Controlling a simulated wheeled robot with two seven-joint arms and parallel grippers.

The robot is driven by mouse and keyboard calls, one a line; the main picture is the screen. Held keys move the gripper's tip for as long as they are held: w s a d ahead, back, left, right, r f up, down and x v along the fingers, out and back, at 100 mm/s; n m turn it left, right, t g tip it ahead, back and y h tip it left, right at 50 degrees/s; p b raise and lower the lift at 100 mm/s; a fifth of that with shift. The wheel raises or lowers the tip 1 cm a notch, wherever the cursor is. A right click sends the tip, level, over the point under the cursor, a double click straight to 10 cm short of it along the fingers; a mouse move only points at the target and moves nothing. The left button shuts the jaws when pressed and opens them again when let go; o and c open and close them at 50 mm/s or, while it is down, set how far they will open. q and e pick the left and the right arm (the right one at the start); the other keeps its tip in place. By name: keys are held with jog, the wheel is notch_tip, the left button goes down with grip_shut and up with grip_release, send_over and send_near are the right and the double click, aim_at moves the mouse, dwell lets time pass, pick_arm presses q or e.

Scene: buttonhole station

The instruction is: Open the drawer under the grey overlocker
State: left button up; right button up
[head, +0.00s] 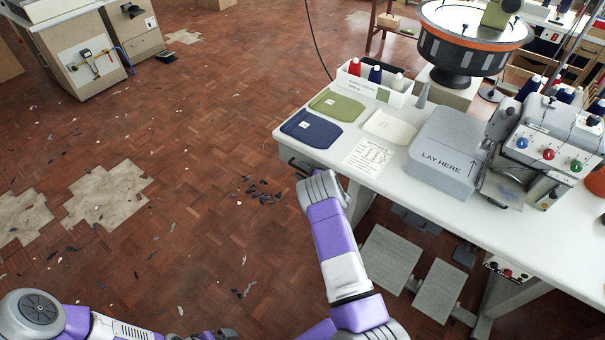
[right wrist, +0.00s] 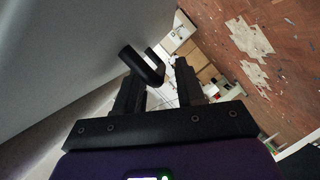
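The grey overlocker (head: 548,150) stands at the right of the white table in the head view. A grey drawer front (head: 288,154) shows under the table's left end, partly hidden by my right wrist. My right gripper (head: 303,170) is at this front. In the right wrist view my right gripper (right wrist: 158,85) has its fingers apart, with a black bar handle (right wrist: 143,66) at or between the fingertips. A gap shows beside the handle, and I cannot tell whether a finger touches it. Only dark parts at the bottom edge may belong to my left gripper (head: 215,334).
The white table (head: 480,222) carries fabric pieces, a thread box (head: 373,84) and a grey "LAY HERE" block (head: 443,155). Pedals (head: 392,258) stand on the floor below. The wooden floor (head: 215,120) left of the table is open, with scattered scraps.

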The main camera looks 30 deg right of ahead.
grip_shut()
dwell(0.3)
jog(key=shift+a, duration=0.15)
